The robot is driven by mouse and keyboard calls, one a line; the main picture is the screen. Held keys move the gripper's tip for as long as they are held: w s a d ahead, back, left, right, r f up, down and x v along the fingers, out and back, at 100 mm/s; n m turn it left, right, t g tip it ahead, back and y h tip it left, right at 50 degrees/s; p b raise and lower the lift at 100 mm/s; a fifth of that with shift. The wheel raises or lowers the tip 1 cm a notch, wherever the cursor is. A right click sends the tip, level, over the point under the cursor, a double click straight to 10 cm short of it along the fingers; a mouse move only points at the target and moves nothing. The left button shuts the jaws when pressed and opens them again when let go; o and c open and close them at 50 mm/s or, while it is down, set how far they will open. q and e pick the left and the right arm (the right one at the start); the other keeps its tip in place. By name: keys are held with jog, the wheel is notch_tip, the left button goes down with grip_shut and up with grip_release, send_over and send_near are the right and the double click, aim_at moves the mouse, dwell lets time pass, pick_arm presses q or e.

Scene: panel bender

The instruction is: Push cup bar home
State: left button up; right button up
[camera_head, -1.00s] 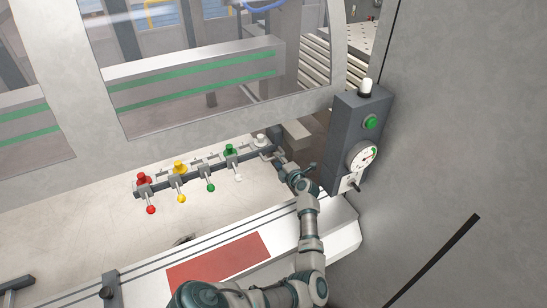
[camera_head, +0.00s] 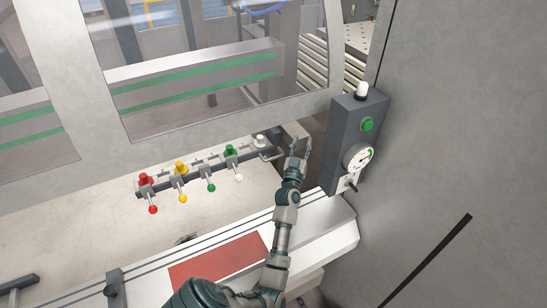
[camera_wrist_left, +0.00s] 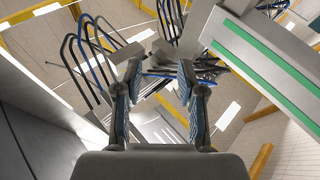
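The cup bar (camera_head: 208,172) is a dark rail on the pale machine table. It carries red, yellow, green and white cups with coloured ball-ended levers in front. A bent metal handle (camera_head: 271,154) sticks out at its right end. My left gripper (camera_head: 301,147) is just right of this handle, with a visible gap, and its fingers point up in the head view. In the left wrist view the gripper (camera_wrist_left: 160,84) is open with nothing between its fingers; the cup bar does not show there. My right gripper is not in view.
A grey control box (camera_head: 355,140) with a green button and a dial stands close to the right of my left gripper. A windowed machine panel (camera_head: 240,122) rises behind the bar. A red mat (camera_head: 218,258) lies in front. A grey wall fills the right.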

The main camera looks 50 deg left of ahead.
pick_arm(q)
notch_tip(320, 180, down, 4)
jog(key=d+m+h, duration=0.3)
jog(key=m+h, duration=0.1)
jog(key=m, duration=0.3)
jog(key=m+g+y+p, duration=0.2)
jog(key=m+g+y, duration=0.3)
jog(key=m+g, duration=0.3)
send_near(273, 158)
jog(key=shift+n+g, duration=0.5)
jog(key=x, duration=1)
jog(key=shift+w+a, duration=0.1)
jog(key=shift+w, duration=0.35)
grip_shut()
